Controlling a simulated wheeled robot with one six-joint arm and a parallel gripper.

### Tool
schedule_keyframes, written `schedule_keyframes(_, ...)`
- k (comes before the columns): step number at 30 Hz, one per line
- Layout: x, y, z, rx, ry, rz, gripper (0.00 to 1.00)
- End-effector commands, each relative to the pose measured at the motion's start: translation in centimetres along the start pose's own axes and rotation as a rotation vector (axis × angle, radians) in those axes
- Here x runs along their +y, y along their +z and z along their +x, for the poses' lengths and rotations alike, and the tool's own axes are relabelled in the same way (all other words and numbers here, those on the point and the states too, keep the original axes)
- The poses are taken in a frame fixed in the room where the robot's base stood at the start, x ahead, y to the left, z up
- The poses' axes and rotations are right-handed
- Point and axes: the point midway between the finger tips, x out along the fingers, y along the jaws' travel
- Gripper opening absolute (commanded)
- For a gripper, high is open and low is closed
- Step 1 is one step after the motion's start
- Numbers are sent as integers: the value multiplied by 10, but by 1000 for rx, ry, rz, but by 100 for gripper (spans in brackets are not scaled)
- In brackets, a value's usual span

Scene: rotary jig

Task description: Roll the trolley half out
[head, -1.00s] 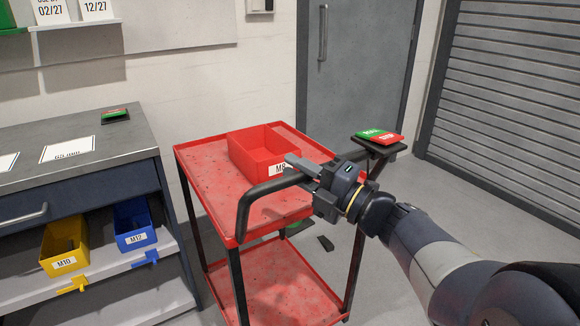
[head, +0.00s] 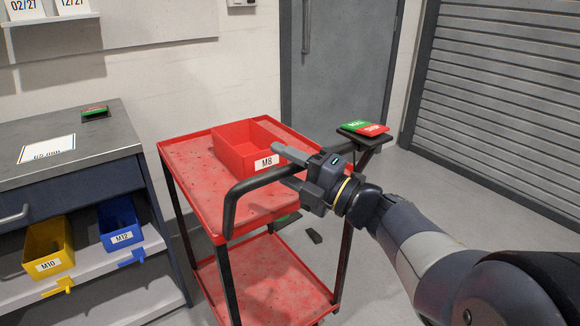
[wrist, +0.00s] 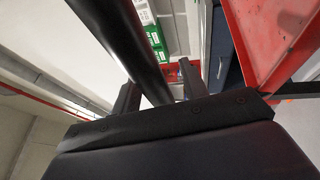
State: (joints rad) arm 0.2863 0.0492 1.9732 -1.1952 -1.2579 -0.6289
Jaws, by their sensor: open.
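The red two-shelf trolley (head: 187,177) stands on the floor in the middle of the head view. Its black push handle (head: 229,207) arches along the near side. My gripper (head: 287,166) is at this handle, with one finger above the bar and the other below it. In the wrist view the dark handle bar (wrist: 128,42) passes between the two open fingers (wrist: 158,85); it is not clamped. Part of the handle is hidden behind the gripper.
A red M8 bin (head: 240,155) sits on the trolley's top shelf. A green and red button panel (head: 364,128) is at the handle's right end. A grey workbench (head: 110,140) with yellow and blue bins stands close on the left. A door and shutter are behind; floor at right is clear.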

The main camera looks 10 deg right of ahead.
Motion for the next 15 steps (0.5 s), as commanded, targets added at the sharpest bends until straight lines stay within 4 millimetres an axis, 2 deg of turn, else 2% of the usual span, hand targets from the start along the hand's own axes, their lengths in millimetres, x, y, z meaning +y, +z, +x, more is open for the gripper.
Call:
schedule_keyframes(5,1,1,-11,-4,0,-1,41)
schedule_keyframes(15,0,1,-62,-6,-1,0,41)
